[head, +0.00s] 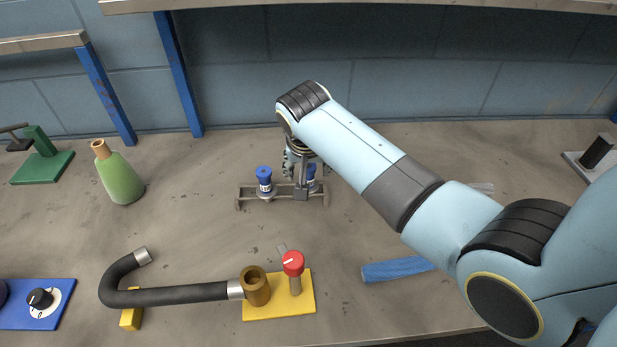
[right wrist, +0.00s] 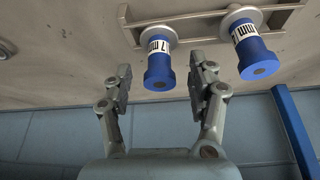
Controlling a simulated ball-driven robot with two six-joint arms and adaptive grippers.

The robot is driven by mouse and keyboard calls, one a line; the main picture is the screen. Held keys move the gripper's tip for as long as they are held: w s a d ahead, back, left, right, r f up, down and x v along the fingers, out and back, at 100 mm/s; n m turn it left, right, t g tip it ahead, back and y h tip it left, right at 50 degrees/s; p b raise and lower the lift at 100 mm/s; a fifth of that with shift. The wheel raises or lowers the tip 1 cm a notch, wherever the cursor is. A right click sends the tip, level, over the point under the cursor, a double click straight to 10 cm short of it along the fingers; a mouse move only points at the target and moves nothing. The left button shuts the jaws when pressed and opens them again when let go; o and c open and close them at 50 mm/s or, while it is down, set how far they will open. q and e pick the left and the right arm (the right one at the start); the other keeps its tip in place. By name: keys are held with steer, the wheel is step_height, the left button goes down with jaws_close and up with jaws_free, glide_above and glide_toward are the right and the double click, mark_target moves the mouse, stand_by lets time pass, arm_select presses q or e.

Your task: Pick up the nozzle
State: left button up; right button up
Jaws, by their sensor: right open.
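Two blue nozzles with white printed labels stand in a metal rack (head: 283,190) in the middle of the bench. In the head view the left nozzle (head: 264,178) is clear, and the other is mostly hidden by my right gripper (head: 302,180). In the right wrist view my right gripper (right wrist: 163,82) is open. One nozzle (right wrist: 159,62) sits between its fingers, apart from both. Its label shows a 7 beside partly legible marks. The second nozzle (right wrist: 250,48) is to the right, outside the fingers. My left gripper is not in view.
A black hose (head: 180,294) runs to a brass fitting on a yellow base (head: 280,308) with a red knob. A green bottle (head: 120,180), a green stand (head: 42,167) and a blue dial panel (head: 38,303) are left. A blue cylinder (head: 395,270) lies under my right arm.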

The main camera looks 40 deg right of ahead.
mark_target(314, 185)
steer(key=shift+x, duration=1.2)
jaws_close()
